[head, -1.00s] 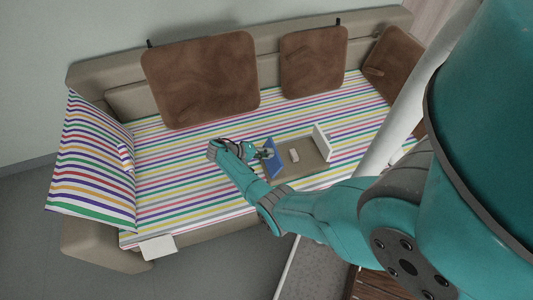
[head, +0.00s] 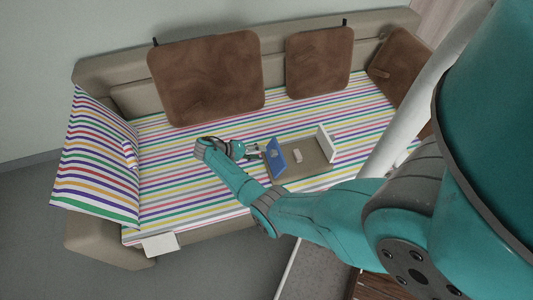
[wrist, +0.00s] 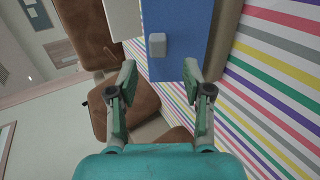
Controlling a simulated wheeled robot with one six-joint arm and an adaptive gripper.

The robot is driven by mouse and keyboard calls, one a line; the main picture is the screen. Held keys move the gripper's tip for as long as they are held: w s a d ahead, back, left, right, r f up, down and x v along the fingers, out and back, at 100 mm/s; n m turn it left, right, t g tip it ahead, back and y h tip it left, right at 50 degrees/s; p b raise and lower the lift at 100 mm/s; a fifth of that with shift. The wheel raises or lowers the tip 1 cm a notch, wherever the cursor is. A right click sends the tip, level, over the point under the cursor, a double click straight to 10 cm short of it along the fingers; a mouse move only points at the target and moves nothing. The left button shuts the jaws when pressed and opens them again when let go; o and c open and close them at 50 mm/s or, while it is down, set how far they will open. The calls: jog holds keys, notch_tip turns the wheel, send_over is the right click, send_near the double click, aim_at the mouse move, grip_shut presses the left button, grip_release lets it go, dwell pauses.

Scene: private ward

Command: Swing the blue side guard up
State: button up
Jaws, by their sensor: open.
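The blue side guard (head: 276,158) is a flat panel at the left end of a brown-grey tray (head: 315,170) on the striped bed. It stands up from the tray's edge, slightly tilted. In the wrist view the blue guard (wrist: 183,25) fills the top middle, with a small grey knob (wrist: 157,45) on its face. My gripper (wrist: 159,75) is open and empty, its fingers either side of the knob's line and short of it. In the head view my gripper (head: 256,152) is just left of the guard, with a small gap.
A white panel (head: 325,143) stands at the tray's right end. A small pale block (head: 298,156) lies in the tray. Brown cushions (head: 207,78) lean along the back, and a striped pillow (head: 98,165) is at the left.

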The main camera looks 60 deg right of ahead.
jog(key=v, duration=0.5)
jog(key=shift+w+a+r, duration=0.15)
jog(key=shift+w+a, duration=0.05)
jog(key=shift+w, duration=0.05)
